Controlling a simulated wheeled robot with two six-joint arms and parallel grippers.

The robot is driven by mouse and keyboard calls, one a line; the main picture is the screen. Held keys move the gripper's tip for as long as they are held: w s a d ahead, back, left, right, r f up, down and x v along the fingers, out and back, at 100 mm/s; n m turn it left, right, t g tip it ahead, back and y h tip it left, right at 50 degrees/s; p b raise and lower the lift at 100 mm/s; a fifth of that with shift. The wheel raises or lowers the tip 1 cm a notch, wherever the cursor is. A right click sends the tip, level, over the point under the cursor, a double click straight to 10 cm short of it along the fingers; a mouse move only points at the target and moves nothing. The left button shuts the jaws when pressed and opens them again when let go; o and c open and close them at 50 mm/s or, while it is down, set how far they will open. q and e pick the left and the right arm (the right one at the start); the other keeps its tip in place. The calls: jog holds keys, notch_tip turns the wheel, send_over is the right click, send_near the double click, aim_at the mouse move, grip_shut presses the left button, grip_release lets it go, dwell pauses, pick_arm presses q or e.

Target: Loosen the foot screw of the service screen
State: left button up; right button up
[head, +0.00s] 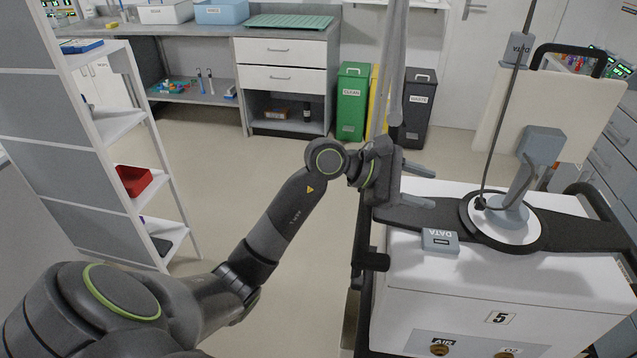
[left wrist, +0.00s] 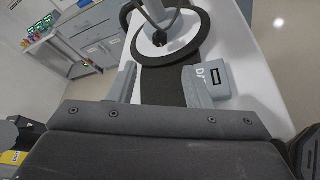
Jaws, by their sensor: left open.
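The service screen (head: 548,108) stands on the white cart marked 5, its beige back facing me. Its grey stem (head: 520,190) rises from a round white foot (head: 505,225) on a black ring. The foot also shows in the left wrist view (left wrist: 150,46). A dark plug or knob (head: 481,203) sits at the foot where a cable comes down; I cannot tell whether it is the foot screw. My left gripper (head: 434,186) is open and empty over the dark strip left of the foot, fingers pointing towards it. My right gripper is not in view.
A grey DATA box (head: 440,241) lies on the cart top beside the left gripper's fingers. The cable (head: 502,120) hangs above the foot. A pale pole (head: 397,75) stands behind the gripper. A shelf rack (head: 120,125) is at left; the floor between is clear.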

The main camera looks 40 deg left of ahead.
pick_arm(q)
jog(key=s+a+r+n+t+h, duration=0.5)
jog(key=s+r+n+t+h, duration=0.15)
jog(key=n, duration=0.45)
jog(key=a+f+n+t+y, duration=0.3)
jog(key=a+n+y, duration=0.3)
jog(key=n+y, duration=0.4)
jog(key=a+f+n+t+y, duration=0.3)
jog(key=a+f+n+y, duration=0.3)
jog(key=n, duration=1.3)
jog(key=shift+s+a+t+y+b, duration=0.2)
jog(key=shift+a+t+y+b, duration=0.4)
jog(key=shift+y, duration=1.45)
jog(key=shift+a+g, duration=0.15)
jog(key=shift+g, duration=0.1)
